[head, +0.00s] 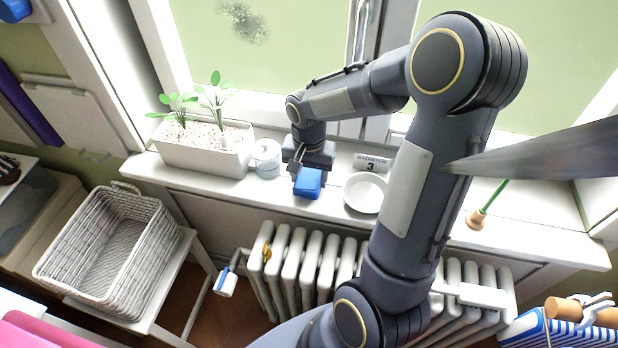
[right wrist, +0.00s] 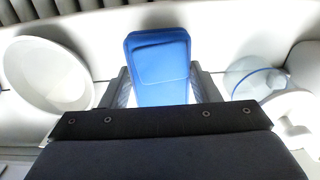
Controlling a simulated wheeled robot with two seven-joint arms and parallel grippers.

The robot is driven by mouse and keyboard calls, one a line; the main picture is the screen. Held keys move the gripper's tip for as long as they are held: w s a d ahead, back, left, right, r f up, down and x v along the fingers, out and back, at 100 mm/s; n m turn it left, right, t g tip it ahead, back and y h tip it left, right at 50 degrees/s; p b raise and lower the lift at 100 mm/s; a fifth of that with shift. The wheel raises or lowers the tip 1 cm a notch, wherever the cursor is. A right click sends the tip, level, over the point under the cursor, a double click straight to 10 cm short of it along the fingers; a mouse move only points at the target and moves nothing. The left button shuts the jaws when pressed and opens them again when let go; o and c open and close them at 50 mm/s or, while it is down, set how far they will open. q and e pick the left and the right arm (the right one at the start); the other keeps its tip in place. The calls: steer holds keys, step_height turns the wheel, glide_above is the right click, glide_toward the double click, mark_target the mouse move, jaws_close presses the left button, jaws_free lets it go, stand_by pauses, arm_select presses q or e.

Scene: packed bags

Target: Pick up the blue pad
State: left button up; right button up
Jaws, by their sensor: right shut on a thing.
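The blue pad (head: 308,184) is at the window sill, below my right gripper (head: 309,172) in the head view. In the right wrist view the blue pad (right wrist: 160,68) stands between the two fingers of my right gripper (right wrist: 160,90), which are shut on its sides. I cannot tell whether the pad still touches the sill. My left gripper is not in view.
A planter (head: 203,150) and a white jug (head: 266,157) stand left of the pad on the sill (head: 262,190). A white bowl (head: 365,193) and a small sign (head: 372,163) are to its right. A radiator (head: 300,262) is below; an empty wicker basket (head: 150,210) stands left.

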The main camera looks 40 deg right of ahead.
steer(key=s+d+r, duration=0.2)
steer(key=s+r, duration=0.4)
steer(key=s+d+r, duration=0.2)
steer(key=s+r, duration=0.3)
steer(key=s, duration=0.2)
steer(key=shift+s+d+r+b, duration=0.15)
steer(key=shift+d+r+b, duration=0.2)
steer(key=shift+d+r, duration=0.05)
steer(key=o, duration=0.4)
steer(key=c, duration=0.3)
